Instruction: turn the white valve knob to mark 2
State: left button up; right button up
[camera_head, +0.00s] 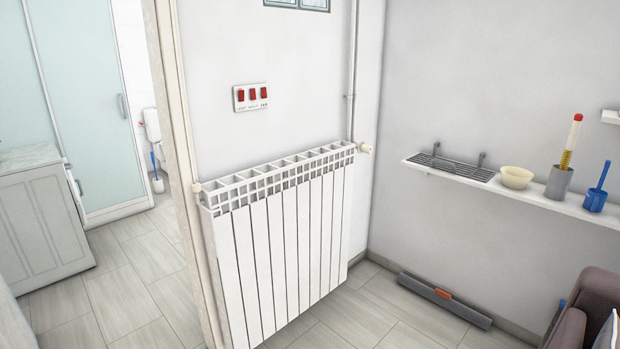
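A white radiator (285,245) is fixed to the wall in the middle of the view. A small cream-white valve knob (365,148) sticks out at its top right end, beside the pipe. Another small whitish fitting (196,187) shows at its top left end, next to the door frame. I cannot tell which one the task means, and both are too small for any marks or setting to be read. Neither of my grippers is in view.
A white wall shelf (540,197) on the right holds a wire rack, a bowl and cups. A grey bar (445,299) lies along the wall foot. An armchair (585,310) stands at lower right. A doorway opens left; floor before the radiator looks clear.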

aim_at(366, 149)
jog(key=i+z, duration=0.2)
jog(key=i, duration=0.25)
jog(key=i+j+z, duration=0.2)
jog(key=i, duration=0.25)
jog(key=i+j+z, duration=0.2)
jog(key=i, duration=0.2)
